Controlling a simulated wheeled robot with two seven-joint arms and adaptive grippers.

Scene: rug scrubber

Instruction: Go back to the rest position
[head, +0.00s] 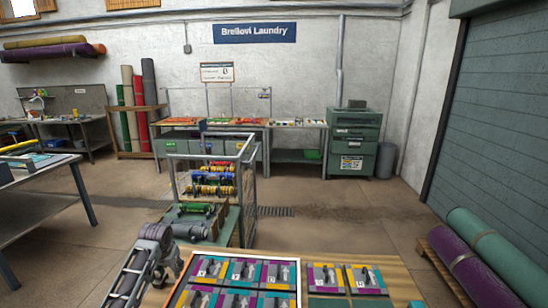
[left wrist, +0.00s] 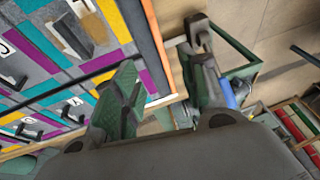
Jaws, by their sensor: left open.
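My left gripper (head: 170,252) is in the lower left of the head view, beside the near table's left edge. Part of this board (left wrist: 60,60) fills the left of the left wrist view. My right gripper is not in view.
A metal cage cart (head: 247,190) with colourful rolls and a green item (head: 197,209) stands beyond my left gripper. Rolled rugs (head: 480,255) lie on a pallet at right. A workbench (head: 45,210) is at far left. Open floor (head: 340,205) lies beyond the table.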

